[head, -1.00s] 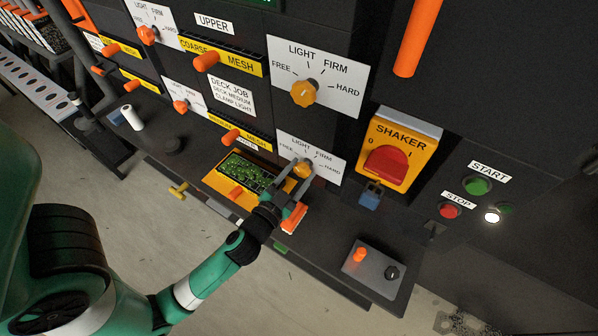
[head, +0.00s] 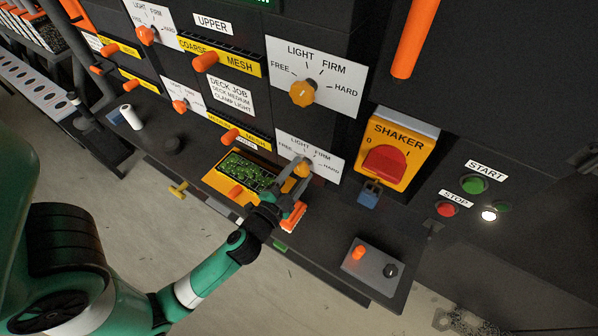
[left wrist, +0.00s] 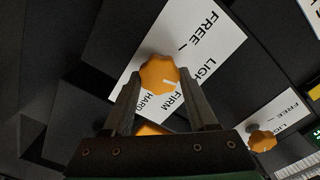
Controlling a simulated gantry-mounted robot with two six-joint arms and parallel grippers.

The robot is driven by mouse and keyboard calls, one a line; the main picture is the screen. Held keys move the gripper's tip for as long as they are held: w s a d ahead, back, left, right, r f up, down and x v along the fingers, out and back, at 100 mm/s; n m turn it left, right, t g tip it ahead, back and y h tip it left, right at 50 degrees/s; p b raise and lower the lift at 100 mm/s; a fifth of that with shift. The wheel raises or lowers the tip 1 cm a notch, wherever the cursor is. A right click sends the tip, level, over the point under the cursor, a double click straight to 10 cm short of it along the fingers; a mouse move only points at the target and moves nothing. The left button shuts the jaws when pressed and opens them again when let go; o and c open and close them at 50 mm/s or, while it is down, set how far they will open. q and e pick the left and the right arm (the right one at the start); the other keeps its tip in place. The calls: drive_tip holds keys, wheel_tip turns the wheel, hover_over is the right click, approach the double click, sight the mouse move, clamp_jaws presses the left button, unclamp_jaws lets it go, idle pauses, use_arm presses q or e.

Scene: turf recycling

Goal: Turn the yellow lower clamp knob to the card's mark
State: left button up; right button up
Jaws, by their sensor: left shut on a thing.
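The yellow lower clamp knob (head: 302,170) sits on a white dial plate (head: 326,167) marked FREE, LIGHT, FIRM and HARD. My left gripper (head: 295,180) is shut on it, partly hiding it in the head view. In the left wrist view the knob (left wrist: 157,72) lies between the two fingers (left wrist: 163,84). Its white pointer line seems to point between LIGHT and FIRM. The card (head: 232,95) reads "DECK JOB, DECK MEDIUM, CLAMP LIGHT". My right gripper is not in view.
Another yellow knob (head: 303,93) sits above on its own dial. The yellow shaker switch (head: 398,150) with a padlock (head: 369,193) is to the right. A yellow tray (head: 222,184) of green bits and an orange-bristled brush (head: 294,216) lie close to my left gripper on the ledge.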

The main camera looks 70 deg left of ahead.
use_arm(q)
drive_tip(key=o, duration=1.4)
drive_tip(key=shift+s+d+f, duration=0.1)
drive_tip(key=shift+s+d, duration=0.15)
drive_tip(key=b+v, duration=0.4)
drive_tip(key=v, duration=0.7)
